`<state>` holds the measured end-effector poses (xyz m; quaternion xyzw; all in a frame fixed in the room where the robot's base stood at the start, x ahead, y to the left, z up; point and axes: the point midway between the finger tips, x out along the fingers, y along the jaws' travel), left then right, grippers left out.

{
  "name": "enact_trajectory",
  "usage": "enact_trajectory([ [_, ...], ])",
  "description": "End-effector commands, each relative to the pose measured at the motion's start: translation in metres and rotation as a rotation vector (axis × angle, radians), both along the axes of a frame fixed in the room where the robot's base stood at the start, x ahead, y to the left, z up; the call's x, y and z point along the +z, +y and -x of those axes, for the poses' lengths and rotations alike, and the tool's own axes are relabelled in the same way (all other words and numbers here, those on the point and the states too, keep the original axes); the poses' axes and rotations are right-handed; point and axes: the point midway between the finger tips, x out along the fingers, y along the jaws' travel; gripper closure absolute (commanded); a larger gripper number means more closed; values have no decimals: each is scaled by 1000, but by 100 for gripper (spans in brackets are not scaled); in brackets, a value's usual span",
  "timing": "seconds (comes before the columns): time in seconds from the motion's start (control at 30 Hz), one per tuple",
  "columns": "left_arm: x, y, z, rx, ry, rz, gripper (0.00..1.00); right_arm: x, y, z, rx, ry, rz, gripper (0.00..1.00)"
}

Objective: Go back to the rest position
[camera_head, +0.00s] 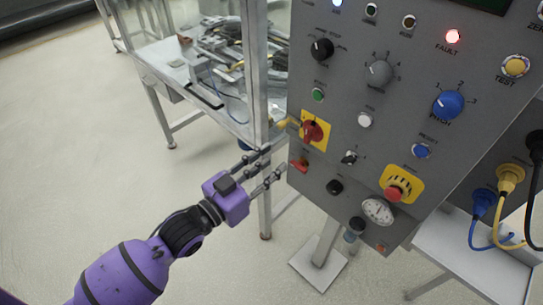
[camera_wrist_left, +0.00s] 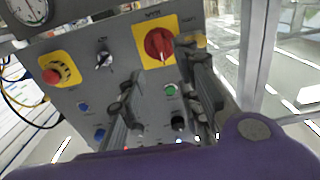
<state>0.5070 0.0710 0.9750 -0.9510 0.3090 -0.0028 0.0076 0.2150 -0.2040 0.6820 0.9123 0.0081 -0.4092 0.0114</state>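My left gripper (camera_head: 279,156) reaches in from the left on a purple arm. Its two dark fingers are spread apart with nothing between them. They point at the left edge of a grey control panel (camera_head: 335,95), near a red rotary switch on a yellow plate (camera_head: 313,131). In the left wrist view the open fingers (camera_wrist_left: 162,85) stand in front of the panel (camera_wrist_left: 75,85), with the red switch (camera_wrist_left: 158,43) just beyond them. I cannot tell whether a fingertip touches the panel. My right gripper is not in view.
A metal-framed workbench (camera_head: 150,60) with tools and cables stands behind the panel's left side. A red emergency button (camera_head: 395,190) and a gauge (camera_head: 378,210) sit low on the panel. Plugged cables (camera_head: 510,180) hang at the right. The floor at left is clear.

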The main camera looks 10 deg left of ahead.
Motion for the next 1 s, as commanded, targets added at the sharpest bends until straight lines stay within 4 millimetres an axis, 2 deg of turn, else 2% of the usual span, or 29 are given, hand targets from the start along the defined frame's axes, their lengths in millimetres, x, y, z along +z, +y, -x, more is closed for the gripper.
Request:
enact_trajectory([
  [0.27,-5,1,-1,4,3,-31,69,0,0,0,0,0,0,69],
  [0.37,-27,12,-6,50,25,-123,69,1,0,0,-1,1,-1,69],
  [0.47,-67,31,9,131,110,-181,69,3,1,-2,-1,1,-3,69],
  [0.57,-116,56,40,226,231,-227,69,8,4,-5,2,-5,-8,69],
  [0.67,-166,80,86,319,371,-263,69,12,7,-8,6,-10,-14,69],
  [0.7,-184,89,107,355,429,-272,69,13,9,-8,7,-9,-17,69],
  [0.8,-222,107,164,437,568,-285,69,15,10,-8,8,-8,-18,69],
  [0.9,-247,118,215,503,677,-280,69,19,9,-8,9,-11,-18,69],
  [1.0,-260,124,253,549,747,-263,69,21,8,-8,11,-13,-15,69],
])
